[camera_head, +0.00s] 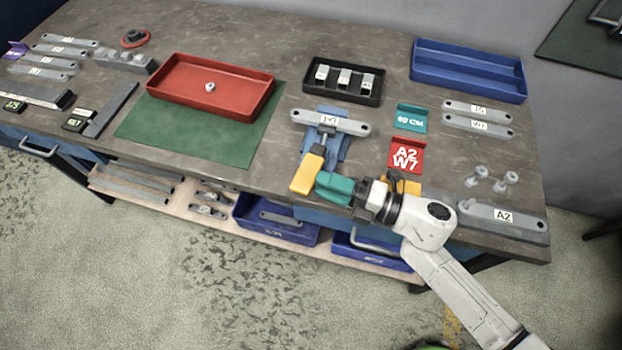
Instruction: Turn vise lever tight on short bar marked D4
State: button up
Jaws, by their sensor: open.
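A blue vise (334,149) stands near the front middle of the bench. A short grey bar (354,126) lies across its top, with a white label too small to read surely. A yellow lever handle (307,174) angles from the vise toward the bench's front edge. My gripper (330,187), with teal fingers, is open just right of the handle's lower end. It comes in from the right. I cannot tell whether it touches the handle; the gap between the fingers is mostly hidden.
A green mat (190,133) with a red tray (210,100) lies left. A black tray (343,94) of small blocks and a blue tray (468,72) stand behind. A red sign (406,156), teal sign (410,117), bolts (492,178) and A2 bar (502,216) are right.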

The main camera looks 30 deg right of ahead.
jog(key=b+v, duration=0.1)
jog(key=v, duration=0.4)
jog(key=shift+s+d, duration=0.15)
jog(key=shift+s, duration=0.05)
